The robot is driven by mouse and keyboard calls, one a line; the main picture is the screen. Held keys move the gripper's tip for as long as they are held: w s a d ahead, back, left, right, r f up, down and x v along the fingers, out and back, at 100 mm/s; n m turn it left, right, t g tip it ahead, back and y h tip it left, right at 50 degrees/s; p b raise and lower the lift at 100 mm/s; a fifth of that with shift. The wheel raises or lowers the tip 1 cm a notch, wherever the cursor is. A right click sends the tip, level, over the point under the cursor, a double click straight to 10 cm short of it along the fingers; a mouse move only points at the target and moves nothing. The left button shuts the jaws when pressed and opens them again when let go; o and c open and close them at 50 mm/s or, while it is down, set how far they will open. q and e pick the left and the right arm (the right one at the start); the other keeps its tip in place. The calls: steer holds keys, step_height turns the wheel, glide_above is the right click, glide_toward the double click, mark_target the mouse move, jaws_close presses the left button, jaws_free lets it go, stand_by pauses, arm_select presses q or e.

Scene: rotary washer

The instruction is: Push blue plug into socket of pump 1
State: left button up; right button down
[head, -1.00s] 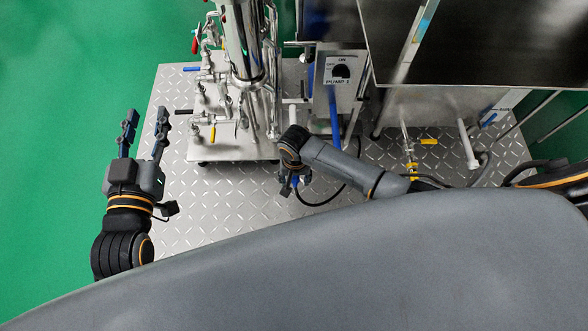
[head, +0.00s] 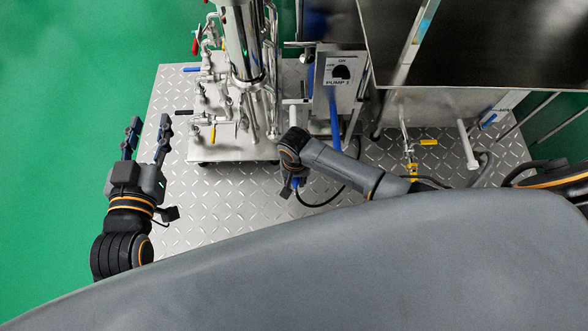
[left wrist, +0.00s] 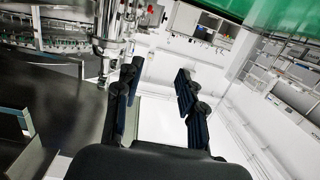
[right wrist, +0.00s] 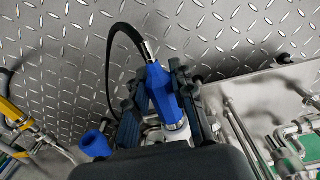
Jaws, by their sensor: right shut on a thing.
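The blue plug (right wrist: 160,88) is between the two fingers of my right gripper (right wrist: 165,100) in the right wrist view. A black cable runs from its silver end. Its other end has a pale ring and points toward my gripper's palm; the tip is hidden. In the head view my right gripper (head: 290,186) hangs low over the metal plate, and a bit of blue plug (head: 295,183) shows beside it. The pump 1 panel (head: 338,75), labelled PUMP 1, has a black switch. I cannot make out its socket. My left gripper (head: 147,135) is open and empty.
A blue cylindrical part (right wrist: 95,143) shows at the lower left of the right wrist view. A steel skid with pipes and valves (head: 225,149) stands left of the panel. The diamond-plate floor (head: 225,190) between my arms is clear.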

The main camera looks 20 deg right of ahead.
steer(key=shift+s+a, duration=0.1)
steer(key=shift+s, duration=0.05)
steer(key=shift+s+a+p, duration=0.1)
steer(key=shift+s+p, duration=0.25)
steer(key=shift+p, duration=0.1)
arm_select(q)
steer(key=s+a+f+g+y+p, duration=0.1)
steer(key=s+a+f+g+p, duration=0.1)
steer(key=s+f+g, duration=0.4)
steer(key=s+a+f+g+y+p, duration=0.2)
steer(key=s+a+f+g, duration=0.2)
steer(key=s, duration=0.6)
steer(key=shift+s+a+f+n+g+y+p, duration=0.2)
steer(key=shift+s+f+n+g+y+p, duration=0.1)
steer(key=shift+f+g, duration=1.1)
arm_select(e)
steer(key=s+a, duration=0.1)
steer(key=s, duration=0.4)
steer(key=shift+s+a, duration=0.35)
steer(key=shift+s, duration=0.05)
steer(key=shift+d, duration=0.1)
